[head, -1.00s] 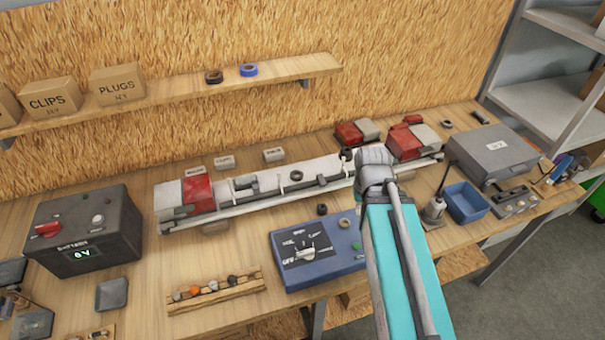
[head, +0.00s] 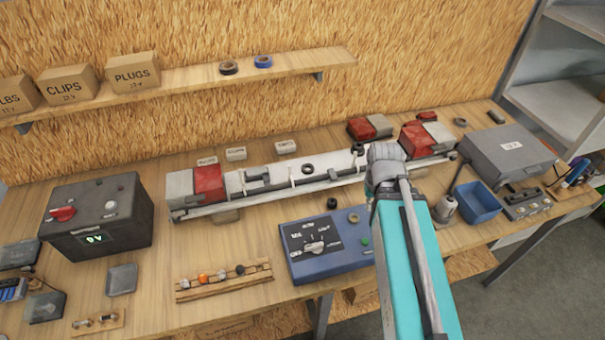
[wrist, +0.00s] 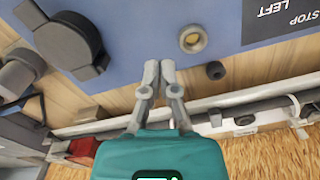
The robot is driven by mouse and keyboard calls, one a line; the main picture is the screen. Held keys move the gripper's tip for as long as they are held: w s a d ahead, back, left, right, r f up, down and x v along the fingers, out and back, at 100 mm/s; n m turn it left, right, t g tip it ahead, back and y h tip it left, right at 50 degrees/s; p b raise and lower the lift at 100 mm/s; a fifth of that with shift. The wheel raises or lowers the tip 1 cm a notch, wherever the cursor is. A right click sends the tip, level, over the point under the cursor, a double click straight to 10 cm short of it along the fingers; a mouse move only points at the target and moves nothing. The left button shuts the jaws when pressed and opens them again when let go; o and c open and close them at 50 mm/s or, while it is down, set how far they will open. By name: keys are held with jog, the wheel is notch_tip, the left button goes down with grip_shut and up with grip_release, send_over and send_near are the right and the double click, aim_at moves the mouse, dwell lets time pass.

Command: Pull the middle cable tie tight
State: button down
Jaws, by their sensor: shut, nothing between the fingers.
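The white trailer frame bar (head: 335,172) lies across the bench with a dark cable along it. Thin light bands cross the bar; the middle cable tie seems to be the one near the bar's centre (head: 291,178), too small to tell how tight. In the wrist view, the bar (wrist: 265,97) runs across the lower right with dark cable on it. My gripper (wrist: 158,66) is shut and empty, its fingertips seen over the edge of the blue tester box (wrist: 150,25), apart from the bar. In the head view, my arm hides the gripper.
The blue tester (head: 325,245) stands in front of the bar, with a dark ring (wrist: 215,70) beside it. Red-and-white lamps (head: 208,184) sit at the bar's ends. A battery box (head: 97,225) stands left; a blue bin (head: 477,203) and grey case (head: 507,155) stand right.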

jog(key=c, duration=1.4)
grip_release()
jog(key=c, duration=0.9)
grip_release()
jog(key=shift+w+a+r, duration=0.1)
jog(key=shift+w+r, duration=0.05)
jog(key=shift+c, duration=0.2)
jog(key=shift+o, duration=0.9)
jog(key=shift+w+a+r+n+p, duration=0.2)
jog(key=shift+n+p, duration=0.1)
jog(key=shift+p, duration=0.05)
jog(key=w+a+r+n+p, duration=0.8)
jog(key=a+n, duration=0.2)
notch_tip(320, 180, up, 6)
jog(key=n+p, duration=0.6)
jog(key=n, duration=0.5)
send_over(290, 174)
jog(key=shift+w+r, duration=0.1)
jog(key=shift+r, duration=0.05)
notch_tip(290, 174, down, 14)
jog(key=b, duration=1.3)
jog(key=shift+r, duration=0.1)
